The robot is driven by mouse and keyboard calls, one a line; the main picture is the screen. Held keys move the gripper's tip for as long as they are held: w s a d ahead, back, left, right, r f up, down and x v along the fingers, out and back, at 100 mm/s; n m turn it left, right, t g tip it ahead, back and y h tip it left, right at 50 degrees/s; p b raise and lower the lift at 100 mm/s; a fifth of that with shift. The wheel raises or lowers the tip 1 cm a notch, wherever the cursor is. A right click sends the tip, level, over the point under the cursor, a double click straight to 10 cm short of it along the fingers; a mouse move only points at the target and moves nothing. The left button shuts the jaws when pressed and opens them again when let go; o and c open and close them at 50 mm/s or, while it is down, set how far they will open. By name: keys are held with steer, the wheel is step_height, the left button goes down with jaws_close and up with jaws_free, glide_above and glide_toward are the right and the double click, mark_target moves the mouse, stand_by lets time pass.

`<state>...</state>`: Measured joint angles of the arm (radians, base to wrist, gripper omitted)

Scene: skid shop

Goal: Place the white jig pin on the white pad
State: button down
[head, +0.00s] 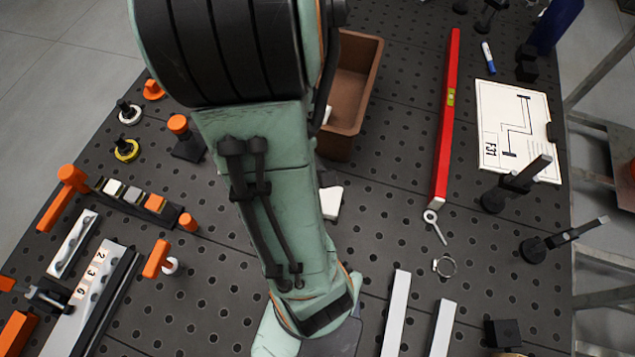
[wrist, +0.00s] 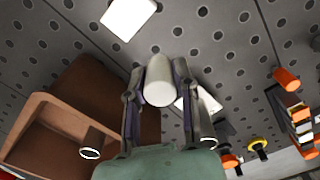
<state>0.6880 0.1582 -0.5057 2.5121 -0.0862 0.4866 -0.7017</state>
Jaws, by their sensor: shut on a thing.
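The white jig pin (wrist: 158,80) is a smooth white cylinder. In the wrist view my gripper (wrist: 157,72) is shut on it, with one finger on each side. A flat white square (wrist: 128,17), which looks like the white pad, lies on the perforated table at the top of that view, apart from the pin. A second flat white piece (wrist: 207,101) shows partly behind the right finger. In the head view a white piece (head: 331,201) shows beside my arm; I cannot tell which of the two it is. My arm hides the gripper and the pin there.
A brown open bin (head: 355,85) stands near my arm; it also fills the lower left of the wrist view (wrist: 60,115). Orange-handled clamps (head: 72,180) and blocks crowd the left. A red level (head: 447,120) and a white drawing board (head: 515,130) lie right. Grey bars (head: 397,315) lie in front.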

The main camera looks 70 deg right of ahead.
steer(key=s+f+m, duration=0.1)
steer(key=s+d+m, duration=0.1)
steer(key=s, duration=0.1)
steer(key=s+f+m, duration=0.1)
steer(key=s, duration=0.1)
steer(key=shift+s+d+f, duration=0.2)
steer(key=shift+d+f, duration=0.05)
steer(key=shift+f, duration=0.05)
steer(key=shift+w+f, duration=0.1)
steer(key=shift+f, duration=2.15)
steer(key=shift+f, duration=0.1)
steer(key=c, duration=0.9)
jaws_free()
steer(key=shift+o, duration=0.2)
step_height(320, 180, up, 12)
